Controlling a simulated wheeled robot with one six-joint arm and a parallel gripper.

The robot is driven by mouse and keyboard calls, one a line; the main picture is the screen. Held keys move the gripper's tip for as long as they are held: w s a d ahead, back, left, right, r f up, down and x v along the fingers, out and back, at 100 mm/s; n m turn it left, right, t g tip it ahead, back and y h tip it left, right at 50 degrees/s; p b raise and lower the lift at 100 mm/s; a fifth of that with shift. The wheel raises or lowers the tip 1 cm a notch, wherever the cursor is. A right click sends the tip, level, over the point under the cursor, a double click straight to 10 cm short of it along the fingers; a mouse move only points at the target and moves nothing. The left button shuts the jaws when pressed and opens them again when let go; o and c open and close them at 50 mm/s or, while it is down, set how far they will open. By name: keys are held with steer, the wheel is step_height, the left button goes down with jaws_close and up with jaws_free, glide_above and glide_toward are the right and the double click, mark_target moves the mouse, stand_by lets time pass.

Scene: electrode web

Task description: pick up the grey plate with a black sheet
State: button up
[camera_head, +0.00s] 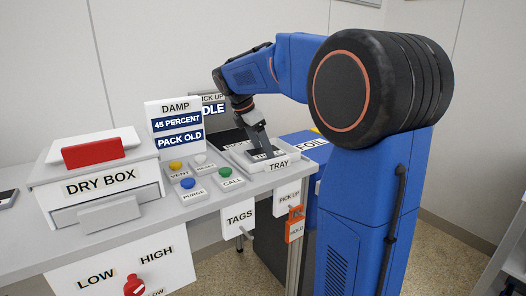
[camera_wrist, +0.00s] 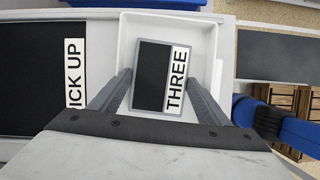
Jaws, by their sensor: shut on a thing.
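The grey plate (camera_wrist: 138,76) with a black sheet shows in the wrist view, with a white label reading THREE along its right side. It is slightly tilted in the picture and sits over the white tray (camera_wrist: 205,30). My gripper (camera_wrist: 161,78) is shut on the plate, a finger on either side. In the head view my gripper (camera_head: 260,143) points down at the plate (camera_head: 268,155) in the tray marked TRAY (camera_head: 286,163). I cannot tell whether the plate touches the tray floor.
A black mat marked PICK UP (camera_wrist: 35,75) lies left of the tray. The dry box (camera_head: 100,180), the DAMP sign (camera_head: 175,128) and several coloured buttons (camera_head: 190,184) stand left on the bench.

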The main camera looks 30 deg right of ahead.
mark_target(262, 153)
step_height(262, 153, up, 10)
stand_by(0.5)
steer(key=shift+s+f, duration=0.1)
